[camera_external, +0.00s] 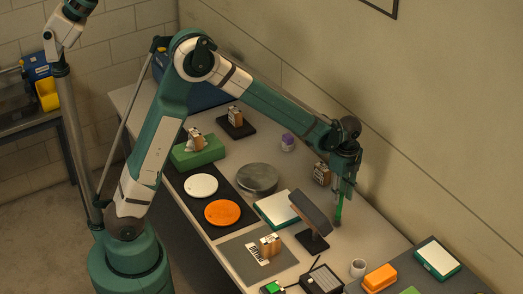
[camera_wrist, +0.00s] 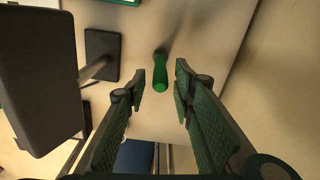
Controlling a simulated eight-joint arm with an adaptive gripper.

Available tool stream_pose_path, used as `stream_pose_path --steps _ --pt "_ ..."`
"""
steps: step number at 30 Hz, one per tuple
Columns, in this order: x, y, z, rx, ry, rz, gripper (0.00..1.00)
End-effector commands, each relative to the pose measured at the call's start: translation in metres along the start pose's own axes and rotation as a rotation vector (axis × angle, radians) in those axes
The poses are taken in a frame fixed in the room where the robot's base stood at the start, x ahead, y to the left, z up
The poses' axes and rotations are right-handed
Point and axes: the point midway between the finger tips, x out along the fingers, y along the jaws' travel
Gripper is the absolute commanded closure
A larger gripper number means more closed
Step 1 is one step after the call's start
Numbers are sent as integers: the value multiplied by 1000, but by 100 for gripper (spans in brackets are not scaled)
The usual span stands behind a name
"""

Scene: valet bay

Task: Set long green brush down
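The long green brush (camera_external: 339,208) stands upright on the table just below my gripper (camera_external: 342,187) in the external view. In the wrist view the brush (camera_wrist: 160,70) shows as a green handle with a dark far end. It lies in the gap of my gripper (camera_wrist: 161,78), whose two fingers are spread with clear space on both sides of the handle. I see no finger touching it. The brush's foot appears to be on the tabletop.
A tilted dark panel on a stand (camera_external: 312,218) is close left of the brush; it also fills the wrist view's left (camera_wrist: 38,75). A small patterned box (camera_external: 322,174) stands behind. A white cup (camera_external: 358,267) and orange block (camera_external: 380,277) are in front. The wall is close right.

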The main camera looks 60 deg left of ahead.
Motion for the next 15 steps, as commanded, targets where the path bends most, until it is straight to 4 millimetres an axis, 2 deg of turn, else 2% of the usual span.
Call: stream_pose_path --steps 6,15 --pt "-33 0 0 0 0 0 74" --pt "-55 0 0 0 0 0 74"
